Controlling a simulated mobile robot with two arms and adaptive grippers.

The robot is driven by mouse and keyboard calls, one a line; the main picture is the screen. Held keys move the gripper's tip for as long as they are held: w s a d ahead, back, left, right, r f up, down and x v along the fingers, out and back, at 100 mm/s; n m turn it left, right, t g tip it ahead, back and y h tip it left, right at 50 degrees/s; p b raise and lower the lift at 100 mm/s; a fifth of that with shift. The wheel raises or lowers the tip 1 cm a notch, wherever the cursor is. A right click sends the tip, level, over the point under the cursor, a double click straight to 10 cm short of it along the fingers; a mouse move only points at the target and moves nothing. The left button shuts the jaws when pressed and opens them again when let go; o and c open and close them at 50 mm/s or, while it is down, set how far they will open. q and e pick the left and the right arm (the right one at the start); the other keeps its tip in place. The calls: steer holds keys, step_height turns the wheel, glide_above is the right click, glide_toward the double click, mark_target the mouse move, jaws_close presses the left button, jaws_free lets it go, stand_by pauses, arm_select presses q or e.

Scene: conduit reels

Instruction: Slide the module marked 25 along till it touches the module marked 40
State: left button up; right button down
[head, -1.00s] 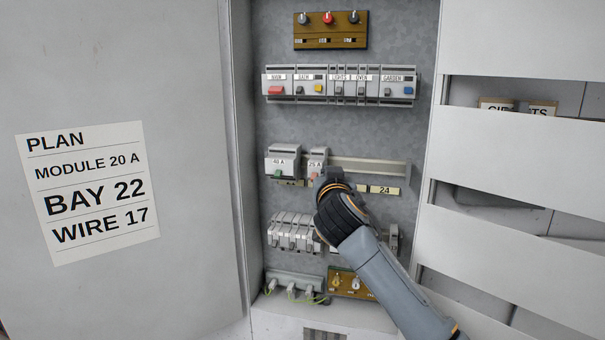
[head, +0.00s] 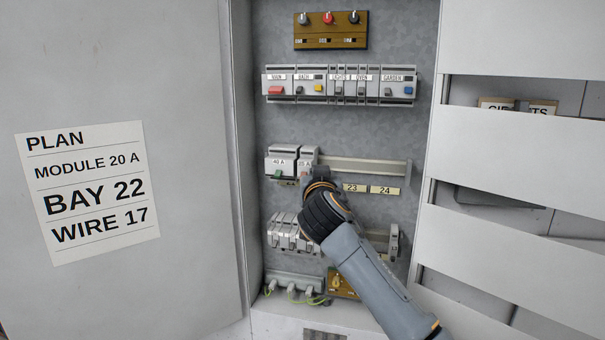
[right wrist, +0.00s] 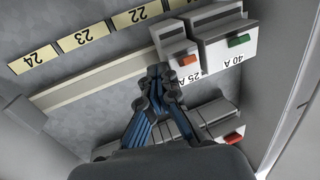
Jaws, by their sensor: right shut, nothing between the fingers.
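The module marked 40 A (head: 283,160) sits at the left end of the middle rail (head: 362,167) in the head view. The module marked 25 A (head: 306,158) stands on the same rail just right of it. In the right wrist view the 25 A module (right wrist: 178,48) and the 40 A module (right wrist: 224,46) look side by side, with a thin dark line between them; I cannot tell if they touch. My right gripper (right wrist: 160,75) is shut and empty, its fingertips at the side of the 25 A module. It partly hides that module in the head view (head: 316,176). My left gripper is not in view.
The rail right of the 25 A module is bare. Yellow bay labels 23 (head: 354,188) and 24 (head: 385,190) lie below it. A row of breakers (head: 340,85) is above, terminal blocks (head: 285,232) below. The cabinet door (head: 110,285) carries a plan sheet (head: 90,192).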

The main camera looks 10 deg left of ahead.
steer(key=shift+a, duration=0.4)
steer(key=b+v, duration=0.2)
steer(key=v, duration=0.6)
steer(key=shift+s+a+b, duration=0.15)
steer(key=shift+a+b, duration=0.15)
steer(key=shift+a, duration=0.05)
stand_by(0.4)
